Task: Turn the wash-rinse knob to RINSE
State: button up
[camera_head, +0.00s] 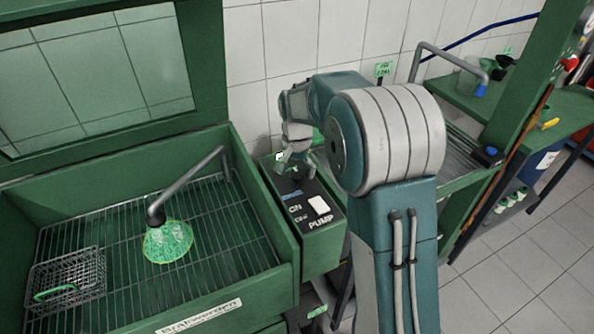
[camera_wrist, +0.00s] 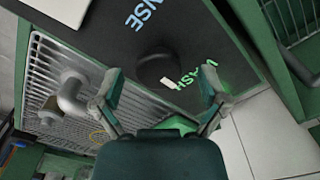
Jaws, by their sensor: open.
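The wash-rinse knob (camera_wrist: 155,68) is a round black knob on a dark panel (camera_wrist: 100,20) in the wrist view. Its white pointer mark (camera_wrist: 168,83) faces the green-lit WASH lettering (camera_wrist: 196,76). My gripper (camera_wrist: 162,84) is open, with one finger on each side of the knob and a gap to both. In the head view my gripper (camera_head: 294,160) is over the far end of the control box (camera_head: 322,250); it largely hides the knob there.
A white PUMP switch (camera_head: 320,205) sits on the box's near end. To the left is a green wash basin with a grate (camera_head: 105,250), a bent spout (camera_head: 190,182), a wire basket (camera_head: 68,278) and a green-outlined part (camera_head: 168,241). A tiled wall stands behind.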

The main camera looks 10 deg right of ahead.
jog(key=shift+f, duration=0.1)
jog(key=c, duration=1.1)
jog(key=shift+c, duration=0.2)
